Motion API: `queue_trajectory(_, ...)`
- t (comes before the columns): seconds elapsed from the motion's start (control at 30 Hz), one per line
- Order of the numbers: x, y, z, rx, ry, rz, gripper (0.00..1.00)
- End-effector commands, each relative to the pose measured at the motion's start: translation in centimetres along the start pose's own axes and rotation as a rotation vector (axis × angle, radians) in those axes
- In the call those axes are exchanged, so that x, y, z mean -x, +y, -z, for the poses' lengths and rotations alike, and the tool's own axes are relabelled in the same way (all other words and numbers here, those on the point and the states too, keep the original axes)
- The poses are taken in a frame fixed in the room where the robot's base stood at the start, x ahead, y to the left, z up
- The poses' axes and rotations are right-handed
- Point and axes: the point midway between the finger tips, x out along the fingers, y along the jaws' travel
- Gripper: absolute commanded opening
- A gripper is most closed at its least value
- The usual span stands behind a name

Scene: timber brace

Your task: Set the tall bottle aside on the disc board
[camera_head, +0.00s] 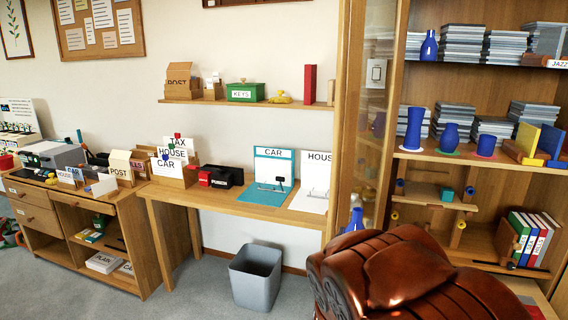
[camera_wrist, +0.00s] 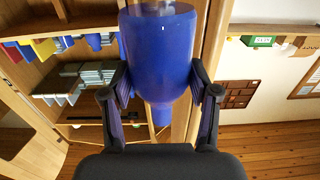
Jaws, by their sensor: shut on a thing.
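My gripper (camera_wrist: 163,88) is shut on a blue bottle (camera_wrist: 158,42), one finger on each side of its wide body. Its narrow neck points down in the wrist view. In the head view a blue neck (camera_head: 355,219) shows above a brown glossy form, which hides what is below it; my gripper cannot be seen there. A tall blue vessel (camera_head: 413,128), a round one (camera_head: 451,134) and a short one (camera_head: 486,146) stand on coloured discs along a middle shelf board (camera_head: 440,158). Another blue bottle (camera_head: 429,46) stands on the shelf above.
The brown glossy bulky form (camera_head: 410,275) fills the front right. Stacked cases (camera_head: 455,113) stand behind the vessels, and yellow and blue blocks (camera_head: 535,147) stand to their right. An open glass door (camera_head: 365,110) borders the bookcase. A grey bin (camera_head: 256,276) stands under the desk.

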Motion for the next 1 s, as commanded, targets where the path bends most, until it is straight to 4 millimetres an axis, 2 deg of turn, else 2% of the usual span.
queue_trajectory(0.43,0.0,0.0,0.2,0.000,0.002,-0.001,0.18)
queue_trajectory(0.83,0.0,0.1,5.7,-0.003,0.001,-0.002,0.18)
queue_trajectory(1.0,0.0,0.1,7.4,-0.003,0.001,-0.002,0.18)
